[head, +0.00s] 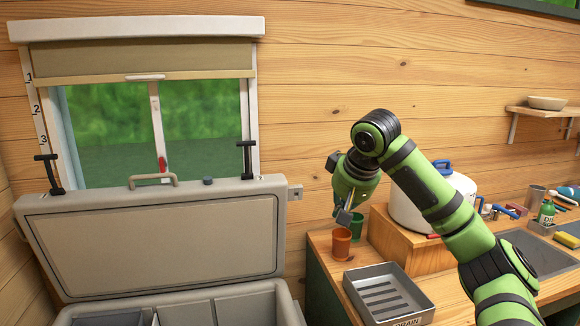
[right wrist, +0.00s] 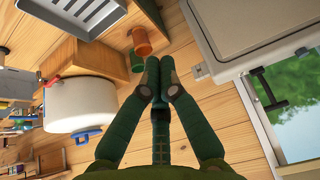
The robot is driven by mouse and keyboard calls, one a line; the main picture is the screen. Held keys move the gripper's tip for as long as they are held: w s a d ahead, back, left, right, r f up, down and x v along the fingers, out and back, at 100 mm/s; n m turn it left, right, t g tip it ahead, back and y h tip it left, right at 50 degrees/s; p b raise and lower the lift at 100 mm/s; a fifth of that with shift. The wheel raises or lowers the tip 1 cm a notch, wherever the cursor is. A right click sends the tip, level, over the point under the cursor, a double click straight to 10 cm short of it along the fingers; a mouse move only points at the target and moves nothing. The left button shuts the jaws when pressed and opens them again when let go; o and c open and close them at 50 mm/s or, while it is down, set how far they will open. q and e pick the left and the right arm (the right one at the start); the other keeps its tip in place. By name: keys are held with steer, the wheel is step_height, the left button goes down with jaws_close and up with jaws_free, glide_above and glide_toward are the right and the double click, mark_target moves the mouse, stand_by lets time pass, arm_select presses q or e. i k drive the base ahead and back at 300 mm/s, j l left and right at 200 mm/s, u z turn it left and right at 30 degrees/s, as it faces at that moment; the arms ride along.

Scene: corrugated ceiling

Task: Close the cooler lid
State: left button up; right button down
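The grey cooler (head: 250,291) stands at the lower left of the head view, its divided inside partly visible. Its lid (head: 152,242) is open, tilted up in front of the window, with a tan handle (head: 153,181) and two black latches on its upper edge. The lid also shows at the upper right of the right wrist view (right wrist: 265,35). My right gripper (head: 344,212) is to the right of the lid, above the counter and apart from the lid. In the right wrist view its fingertips (right wrist: 160,65) are together with nothing between them. My left gripper is not in view.
An orange cup (head: 341,243) and a green cup (head: 357,226) stand on the counter below my right gripper. A grey drain tray (head: 388,293) is in front. A white round container (head: 408,210) sits on a wooden block behind my arm. The space above the cooler's opening is clear.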

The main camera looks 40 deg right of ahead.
mark_target(132, 240)
steer(key=i+l, duration=0.25)
steer(key=i, duration=0.15)
steer(key=i+l, duration=0.25)
steer(key=i, duration=0.15)
steer(key=i+l, duration=0.25)
steer(key=i, duration=0.1)
